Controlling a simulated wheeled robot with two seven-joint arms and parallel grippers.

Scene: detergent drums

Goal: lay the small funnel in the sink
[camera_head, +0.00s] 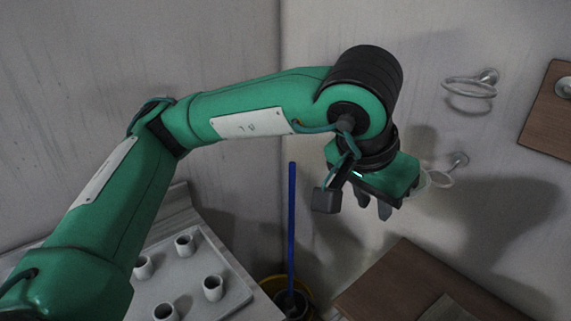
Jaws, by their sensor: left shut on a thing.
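My left gripper (374,205) hangs at the end of the green arm, in front of the wall and beside the lower wall ring (441,179). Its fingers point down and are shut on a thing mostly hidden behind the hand. A pale greenish edge (420,184) shows just right of the hand, between it and the lower ring; it looks like part of the small funnel, but its shape is not clear. I cannot make out a sink in this view. My right gripper is not in view.
A larger empty wall ring (469,88) is above right, near a brown wall board (547,112). A brown wooden surface (400,285) lies below. A pale tray (190,270) at lower left holds several white cups.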

